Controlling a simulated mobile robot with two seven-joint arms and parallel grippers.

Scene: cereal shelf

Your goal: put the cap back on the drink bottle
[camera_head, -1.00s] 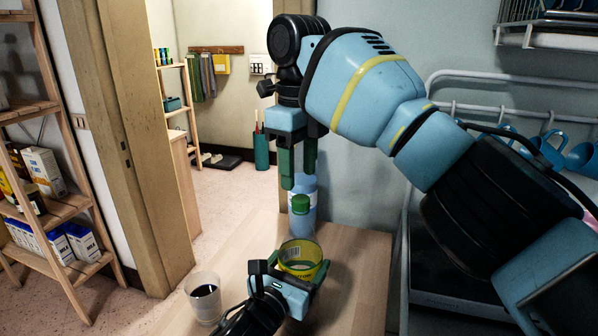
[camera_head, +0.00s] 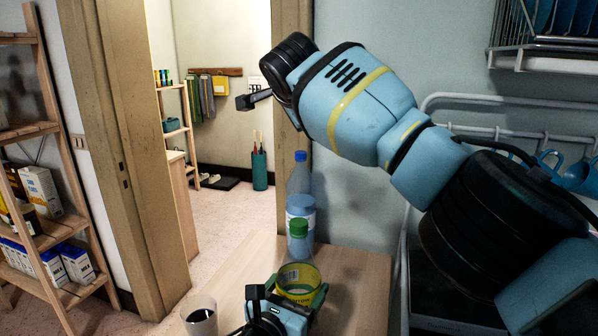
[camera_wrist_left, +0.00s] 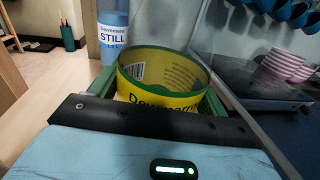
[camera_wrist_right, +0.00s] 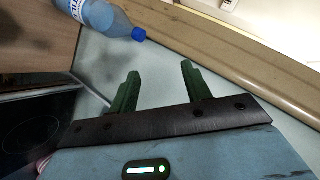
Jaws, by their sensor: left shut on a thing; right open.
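The drink bottle is clear with a yellow-green label (camera_head: 298,283). Its green cap (camera_head: 299,228) sits on top of the neck and looks straight; I cannot tell how tight it is. My left gripper (camera_wrist_left: 155,85) is shut around the bottle at the label, as the left wrist view shows. The label (camera_wrist_left: 165,90) fills the middle there, and the cap does not show in that view. My right gripper (camera_wrist_right: 156,75) is open and empty in the right wrist view, away from the drink bottle. Its fingers are hidden in the head view.
A water bottle (camera_head: 300,190) with a blue cap stands close behind the drink bottle. A glass (camera_head: 199,316) with dark liquid stands on the wooden table (camera_head: 362,275) at left. A door frame and shelf (camera_head: 30,130) are at left; a dish rack (camera_head: 540,35) hangs at upper right.

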